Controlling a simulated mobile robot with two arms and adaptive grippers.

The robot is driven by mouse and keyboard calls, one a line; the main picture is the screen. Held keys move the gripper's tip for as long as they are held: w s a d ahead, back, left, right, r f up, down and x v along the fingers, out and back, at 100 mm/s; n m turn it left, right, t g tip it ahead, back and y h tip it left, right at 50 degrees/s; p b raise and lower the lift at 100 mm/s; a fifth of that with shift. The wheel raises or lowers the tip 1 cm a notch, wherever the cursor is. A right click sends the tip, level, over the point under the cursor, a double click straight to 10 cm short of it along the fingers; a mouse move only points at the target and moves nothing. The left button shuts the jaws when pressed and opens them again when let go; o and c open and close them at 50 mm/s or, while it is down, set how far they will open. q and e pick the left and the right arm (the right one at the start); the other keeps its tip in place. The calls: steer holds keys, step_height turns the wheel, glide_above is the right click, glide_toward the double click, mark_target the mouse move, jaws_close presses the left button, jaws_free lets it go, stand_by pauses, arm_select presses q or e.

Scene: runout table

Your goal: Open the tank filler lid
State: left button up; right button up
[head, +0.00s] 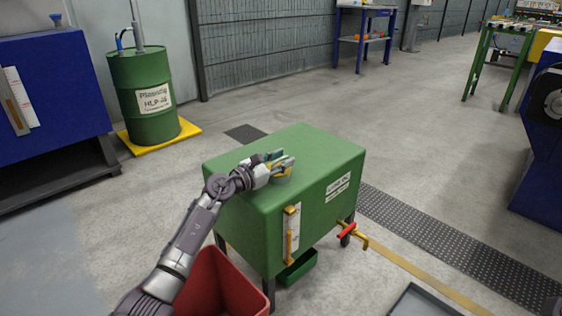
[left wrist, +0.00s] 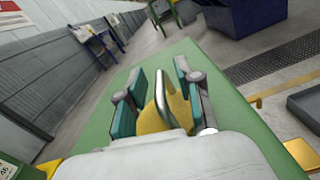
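The green tank (head: 310,150) stands on short legs in the middle of the head view. Its yellow filler lid (head: 284,172) is on top, mostly hidden by my left gripper (head: 278,164). In the left wrist view, the yellow lid (left wrist: 152,122) lies between the teal-padded fingers of my left gripper (left wrist: 160,97). A curved metal handle (left wrist: 172,78) rises from the lid between the fingers. The fingers are apart, with gaps visible beside the handle. The lid looks closed, though its rim is partly hidden. My right gripper is not in view.
A red bin (head: 225,287) stands close at the tank's near left. A red-handled tap (head: 347,230) and a sight gauge (head: 291,235) project from the tank's front. A grey tray (head: 422,301) lies front right. A green drum (head: 145,110) stands behind left.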

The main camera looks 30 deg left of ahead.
arm_select(q)
jaws_close()
steer(key=shift+r, duration=0.1)
stand_by(0.4)
